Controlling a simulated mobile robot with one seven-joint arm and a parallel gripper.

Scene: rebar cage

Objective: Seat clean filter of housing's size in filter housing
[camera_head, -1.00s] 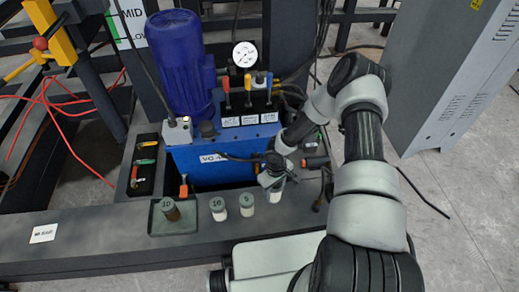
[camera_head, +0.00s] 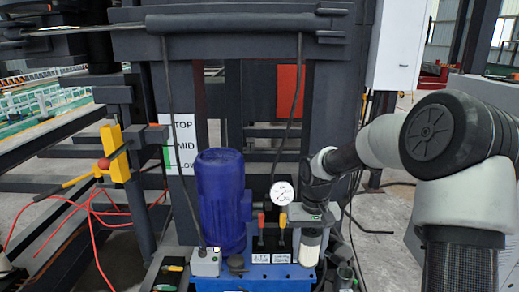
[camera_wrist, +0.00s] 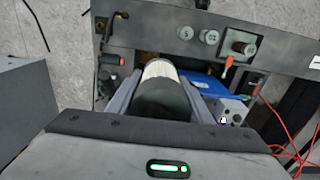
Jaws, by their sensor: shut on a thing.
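My gripper (camera_head: 313,222) is shut on a pale filter (camera_head: 310,249) with a dark end cap. I hold it in the air at the right end of the blue hydraulic unit (camera_head: 255,284). In the wrist view the filter (camera_wrist: 160,72) lies between the two fingers, its pale pleated side showing; its size mark is not visible. I cannot clearly make out the filter housing.
A blue motor (camera_head: 222,200), a pressure gauge (camera_head: 282,193) and red and yellow levers (camera_head: 282,222) stand close to the left of my gripper. Hoses hang around the unit. A yellow bracket (camera_head: 115,153) with red cables is farther left. A grey cabinet (camera_head: 488,92) is at right.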

